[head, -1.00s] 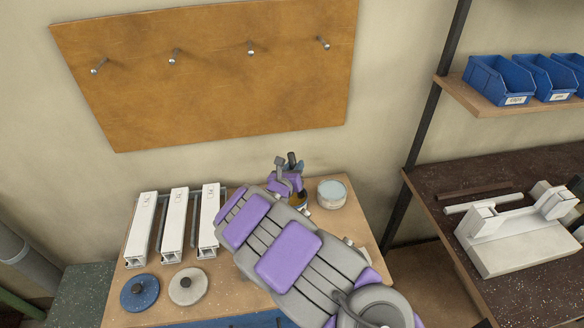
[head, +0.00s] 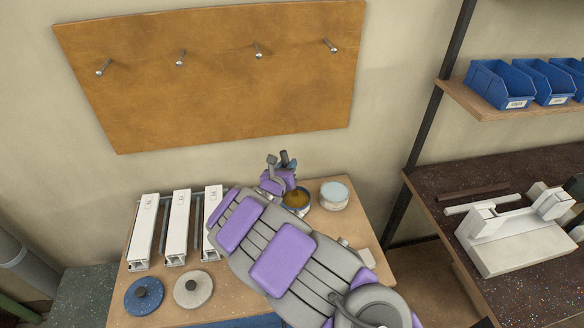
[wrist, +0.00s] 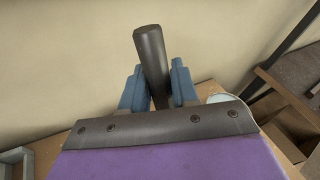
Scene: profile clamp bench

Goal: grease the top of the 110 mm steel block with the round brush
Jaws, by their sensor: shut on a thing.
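My gripper (head: 284,168) is over the back of the wooden bench, beside and partly above an open tin of brown grease (head: 297,198). In the wrist view its blue fingers (wrist: 158,92) are shut on a thick dark handle (wrist: 151,60), which stands up between them. The handle's lower end and bristles are hidden, so I cannot tell the brush's shape or whether it touches the grease. Three long pale blocks (head: 143,230) (head: 179,226) (head: 213,215) lie side by side at the bench's left. Their marks are too small to read, so I cannot tell which is 110 mm.
A second tin with pale contents (head: 334,194) stands right of the brown one. A blue lid (head: 143,297) and a pale lid (head: 193,289) lie at the front left. A dark bench (head: 445,172) with a white fixture (head: 515,240) is at the right; blue bins (head: 500,84) sit above.

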